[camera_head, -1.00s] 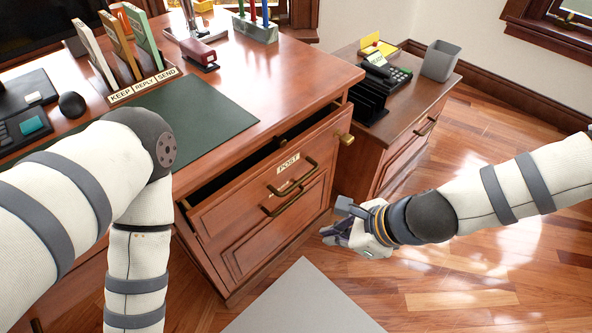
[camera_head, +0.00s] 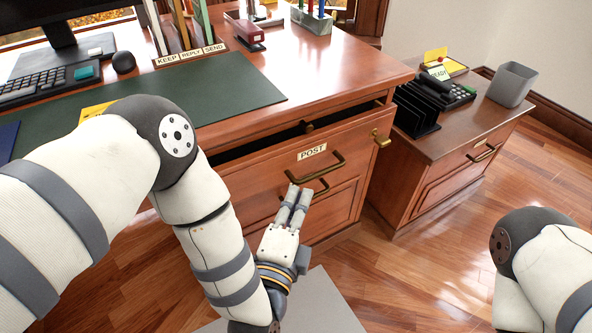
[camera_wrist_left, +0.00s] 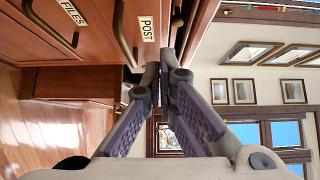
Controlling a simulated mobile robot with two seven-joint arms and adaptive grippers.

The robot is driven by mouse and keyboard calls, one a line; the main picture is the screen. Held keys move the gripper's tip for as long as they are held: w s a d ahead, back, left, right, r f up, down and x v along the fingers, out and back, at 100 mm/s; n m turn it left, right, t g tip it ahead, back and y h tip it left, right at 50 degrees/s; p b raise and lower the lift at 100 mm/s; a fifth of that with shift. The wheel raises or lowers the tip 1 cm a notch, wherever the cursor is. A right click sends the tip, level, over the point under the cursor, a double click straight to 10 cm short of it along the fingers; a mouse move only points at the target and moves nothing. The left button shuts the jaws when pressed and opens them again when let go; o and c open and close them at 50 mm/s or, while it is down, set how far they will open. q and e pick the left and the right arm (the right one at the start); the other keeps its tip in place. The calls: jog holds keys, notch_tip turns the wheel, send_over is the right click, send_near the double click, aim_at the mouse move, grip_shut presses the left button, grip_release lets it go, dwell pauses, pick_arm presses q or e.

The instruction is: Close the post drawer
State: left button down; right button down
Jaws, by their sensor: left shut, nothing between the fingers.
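The post drawer (camera_head: 272,166) in the wooden desk has a POST label and a brass handle. It stands partly open, with a dark gap above its front; my left arm hides its left end. My left gripper (camera_head: 297,196) is shut and empty, in front of the drawer front and just below the handle in the head view. In the left wrist view, the shut fingertips (camera_wrist_left: 167,62) are close to the post drawer (camera_wrist_left: 153,10); I cannot tell whether they touch it. My right gripper is out of view; only part of its arm shows at lower right.
A FILES drawer (camera_wrist_left: 50,28) is beside the post drawer in the left wrist view. A low side cabinet (camera_head: 445,165) stands to the right. The wooden floor (camera_head: 420,265) between is clear.

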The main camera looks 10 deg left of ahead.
aim_at(292, 148)
pick_arm(q)
jog(key=w, duration=0.6)
jog(key=w+a, duration=0.1)
jog(key=w, duration=0.2)
jog(key=shift+r+b, duration=0.3)
jog(key=shift+r, duration=0.05)
jog(key=shift+w+a, duration=0.2)
jog(key=shift+w, duration=0.1)
jog(key=shift+w+a+r+p, duration=0.2)
jog(key=shift+w+a+p, duration=0.3)
jog(key=shift+w, duration=0.15)
jog(key=shift+w+a+f, duration=0.15)
jog(key=shift+w+a, duration=0.1)
jog(key=shift+w, duration=0.15)
